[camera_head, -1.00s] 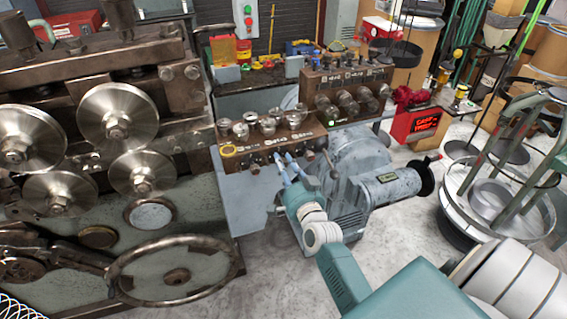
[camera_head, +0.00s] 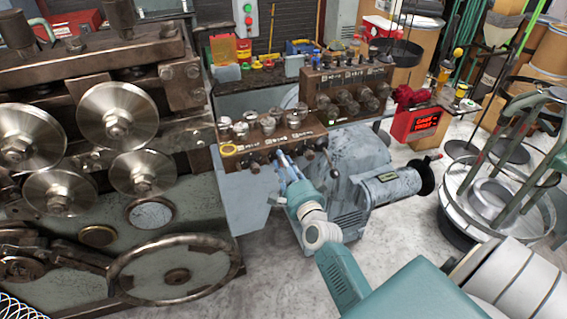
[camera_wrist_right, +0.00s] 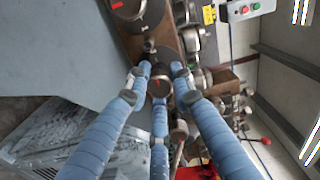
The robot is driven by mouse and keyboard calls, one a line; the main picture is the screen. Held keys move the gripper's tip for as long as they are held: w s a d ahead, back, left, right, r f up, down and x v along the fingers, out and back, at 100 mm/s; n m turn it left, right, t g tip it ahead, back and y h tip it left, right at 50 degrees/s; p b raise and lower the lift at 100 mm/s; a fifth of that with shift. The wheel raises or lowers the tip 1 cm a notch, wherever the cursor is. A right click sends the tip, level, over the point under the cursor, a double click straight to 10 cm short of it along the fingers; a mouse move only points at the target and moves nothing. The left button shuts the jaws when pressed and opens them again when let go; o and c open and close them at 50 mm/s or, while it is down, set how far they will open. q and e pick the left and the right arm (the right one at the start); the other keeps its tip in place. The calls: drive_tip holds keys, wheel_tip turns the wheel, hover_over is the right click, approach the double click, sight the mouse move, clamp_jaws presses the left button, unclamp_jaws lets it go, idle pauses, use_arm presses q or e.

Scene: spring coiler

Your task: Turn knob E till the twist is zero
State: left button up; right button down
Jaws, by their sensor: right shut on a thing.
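The brown control panel (camera_head: 300,135) stands beyond the coiler, with metal knobs on top and a row of darker knobs along its front. My right gripper (camera_head: 283,157) is at the middle of that front row. In the right wrist view its blue fingers (camera_wrist_right: 160,88) are shut around a small round knob (camera_wrist_right: 160,78) with a red mark. I cannot read the letter beside this knob or any twist value. Another red-marked knob (camera_wrist_right: 128,8) is clear of the fingers. In the head view my fingers hide the held knob. My left gripper is not in view.
The coiler's metal rollers (camera_head: 118,117) and handwheel (camera_head: 175,270) stand left. A grey motor (camera_head: 362,165) sits beside and below the panel. A ball-tipped lever (camera_head: 328,162) is just right of my fingers. A second knob panel (camera_head: 345,90) stands behind; open floor lies in front.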

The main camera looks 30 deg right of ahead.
drive_tip(key=c, duration=1.8)
unclamp_jaws()
drive_tip(key=shift+o, duration=0.2)
drive_tip(key=v, duration=1.2)
